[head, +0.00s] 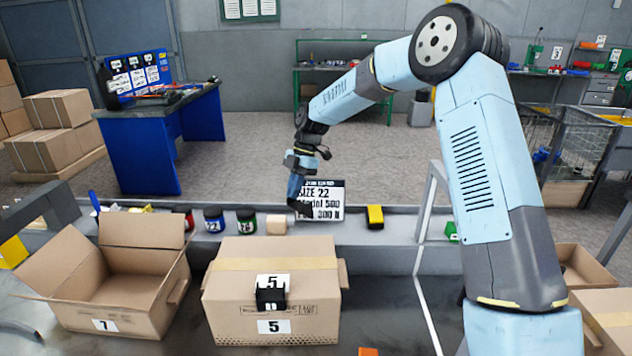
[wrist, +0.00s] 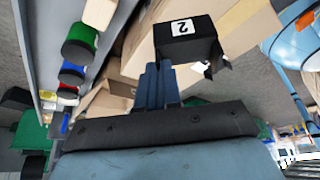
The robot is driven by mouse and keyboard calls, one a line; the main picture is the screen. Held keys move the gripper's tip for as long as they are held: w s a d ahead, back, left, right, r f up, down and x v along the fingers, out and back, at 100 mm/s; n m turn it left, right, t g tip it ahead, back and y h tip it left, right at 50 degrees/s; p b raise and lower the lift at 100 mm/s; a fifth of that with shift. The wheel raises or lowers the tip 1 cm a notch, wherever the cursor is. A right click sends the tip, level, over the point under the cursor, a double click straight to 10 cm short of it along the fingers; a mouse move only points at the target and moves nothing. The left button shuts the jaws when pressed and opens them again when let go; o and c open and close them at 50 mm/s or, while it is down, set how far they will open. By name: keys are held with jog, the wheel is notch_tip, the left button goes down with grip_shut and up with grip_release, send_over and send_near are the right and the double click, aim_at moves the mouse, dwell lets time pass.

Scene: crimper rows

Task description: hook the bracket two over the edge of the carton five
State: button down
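Carton five (head: 235,300) is a closed brown box with a "5" label on its front, at front centre in the head view. A black piece (head: 270,300) with white marks sits at its near top edge, just below another "5" label. Bracket two (wrist: 205,45) is a black hooked piece with a white "2" label in the wrist view. My gripper (wrist: 158,72) is shut on one end of bracket two. In the head view the dark bracket (head: 301,209) hangs below the fingers, in the air above and behind carton five.
Open carton seven (head: 75,316) stands left of carton five. Behind is a ledge with jars (head: 214,219), a wooden block (head: 276,223), a black sign (head: 320,198) and a yellow block (head: 375,217). More cartons (head: 585,265) are at right.

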jog(key=s+a+f+n+g+h, duration=0.1)
jog(key=s+a+n+h, duration=0.2)
jog(key=a+n, duration=0.5)
jog(key=shift+a+n, duration=0.2)
jog(key=shift+n, duration=0.4)
jog(key=shift+s+f, duration=0.1)
jog(key=shift+f, duration=0.05)
jog(key=shift+f, duration=4.7)
jog(key=c, duration=1.2)
grip_release()
jog(key=shift+c, duration=0.2)
